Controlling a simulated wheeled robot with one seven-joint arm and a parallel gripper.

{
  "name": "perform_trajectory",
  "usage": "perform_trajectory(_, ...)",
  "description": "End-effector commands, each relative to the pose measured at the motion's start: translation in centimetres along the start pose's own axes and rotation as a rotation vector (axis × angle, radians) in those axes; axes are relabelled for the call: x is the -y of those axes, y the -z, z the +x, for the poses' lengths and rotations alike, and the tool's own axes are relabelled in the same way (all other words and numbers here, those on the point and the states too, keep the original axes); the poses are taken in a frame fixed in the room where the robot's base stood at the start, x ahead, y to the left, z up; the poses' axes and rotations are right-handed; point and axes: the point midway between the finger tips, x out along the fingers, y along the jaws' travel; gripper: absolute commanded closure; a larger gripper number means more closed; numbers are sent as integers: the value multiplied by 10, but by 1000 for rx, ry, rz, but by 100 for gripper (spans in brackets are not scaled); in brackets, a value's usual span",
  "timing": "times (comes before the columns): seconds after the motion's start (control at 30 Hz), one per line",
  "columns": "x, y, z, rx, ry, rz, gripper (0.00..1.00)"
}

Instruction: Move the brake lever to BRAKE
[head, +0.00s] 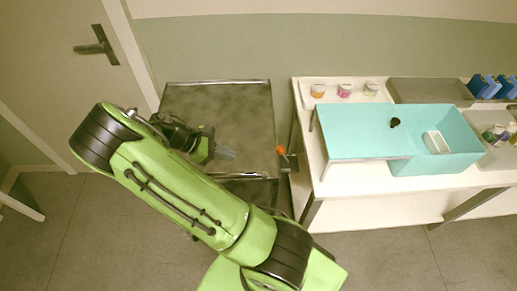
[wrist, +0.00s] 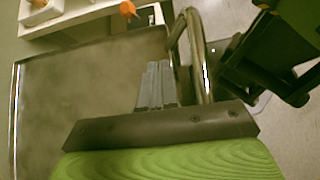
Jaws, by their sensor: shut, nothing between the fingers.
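The brake lever's orange knob (head: 281,150) stands at the right edge of the metal cart (head: 218,105), beside the white bench. The knob also shows at the top of the wrist view (wrist: 128,9), beyond the fingertips. Any BRAKE marking is too small to read. My gripper (head: 228,154) is over the cart's near right part, to the left of the knob and apart from it. In the wrist view its fingers (wrist: 157,75) are together and empty. The cart's rail (wrist: 197,60) runs close beside the fingers on their right.
The white bench (head: 350,215) stands right of the cart, with a turquoise stand and basin (head: 365,130) and several small jars (head: 344,90) on it. The cart top is bare. A door (head: 60,70) is at the left.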

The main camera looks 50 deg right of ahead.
Motion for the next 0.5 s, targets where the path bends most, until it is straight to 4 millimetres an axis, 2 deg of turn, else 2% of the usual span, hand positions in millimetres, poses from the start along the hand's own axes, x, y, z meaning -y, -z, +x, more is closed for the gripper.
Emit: perform_trajectory(0.5,-24,10,45,303,-70,-201,100)
